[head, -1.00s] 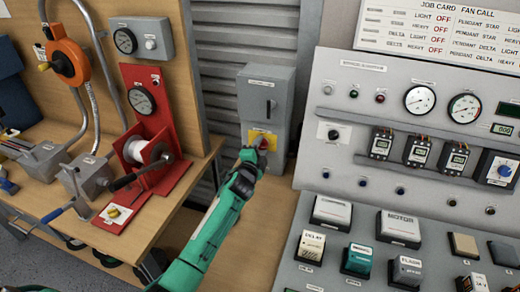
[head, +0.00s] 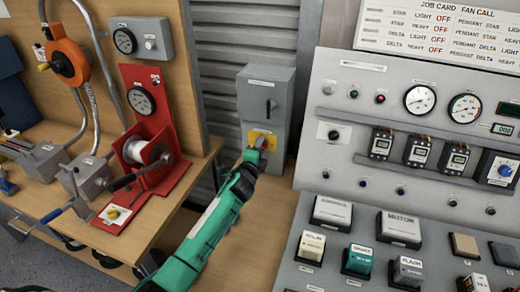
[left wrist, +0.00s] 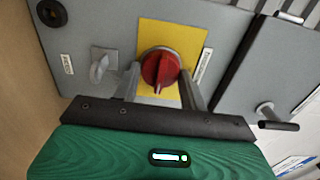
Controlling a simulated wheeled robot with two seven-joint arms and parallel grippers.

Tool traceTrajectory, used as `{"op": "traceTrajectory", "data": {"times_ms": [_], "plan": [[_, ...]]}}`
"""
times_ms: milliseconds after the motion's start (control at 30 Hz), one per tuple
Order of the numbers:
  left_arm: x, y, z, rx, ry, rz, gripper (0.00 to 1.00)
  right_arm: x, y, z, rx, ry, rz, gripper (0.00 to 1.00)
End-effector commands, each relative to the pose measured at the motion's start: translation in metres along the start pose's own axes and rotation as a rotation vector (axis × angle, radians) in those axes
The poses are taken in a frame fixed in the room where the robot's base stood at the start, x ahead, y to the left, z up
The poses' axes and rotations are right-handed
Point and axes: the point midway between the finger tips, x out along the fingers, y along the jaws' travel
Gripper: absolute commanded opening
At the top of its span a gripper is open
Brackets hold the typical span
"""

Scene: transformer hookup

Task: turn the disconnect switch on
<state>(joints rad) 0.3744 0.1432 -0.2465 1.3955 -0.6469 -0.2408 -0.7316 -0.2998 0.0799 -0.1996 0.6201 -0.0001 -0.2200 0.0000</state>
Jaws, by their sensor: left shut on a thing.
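The disconnect switch is a grey box (head: 266,95) standing on the wooden bench, with a yellow plate (head: 254,136) low on its front. In the left wrist view its red rotary knob (left wrist: 158,66) sits on the yellow plate (left wrist: 190,35). The knob's raised grip runs nearly upright in that picture. My left gripper (head: 258,150) is at the knob, and in the left wrist view its two fingers (left wrist: 160,88) stand on either side of it, shut on it. In the head view the gripper partly hides the knob. My right gripper is not in view.
A control console (head: 335,150) with gauges and buttons stands close on the right. A red winch stand (head: 150,120) is on the left bench. In the left wrist view a metal hasp (left wrist: 101,65) sits beside the yellow plate. Bare wooden bench (head: 262,215) lies in front of the box.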

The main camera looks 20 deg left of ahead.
Motion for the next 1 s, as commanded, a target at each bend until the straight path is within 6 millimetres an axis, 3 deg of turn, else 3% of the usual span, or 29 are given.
{"op": "traceTrajectory", "data": {"times_ms": [67, 100, 167, 567, 767, 1000], "plan": [[0.0, 0.001, -0.001, 0.0, 0.001, 0.001, 0.2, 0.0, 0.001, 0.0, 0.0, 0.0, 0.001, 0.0], [0.0, 0.001, 0.0, 0.0, 0.001, 0.001, 0.51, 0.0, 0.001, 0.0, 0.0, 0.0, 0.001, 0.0], [0.0, 0.001, 0.0, 0.0, 0.001, 0.001, 0.63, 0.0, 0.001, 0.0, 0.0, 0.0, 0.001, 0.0], [-0.005, 0.001, 0.0, 0.0, 0.0, 0.001, 0.63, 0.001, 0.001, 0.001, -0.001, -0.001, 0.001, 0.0], [-0.033, 0.002, 0.0, 0.001, 0.001, 0.001, 0.63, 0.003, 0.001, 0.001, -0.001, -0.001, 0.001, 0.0], [-0.08, 0.003, 0.0, 0.0, 0.001, 0.001, 0.63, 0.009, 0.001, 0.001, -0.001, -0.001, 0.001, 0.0]]}}
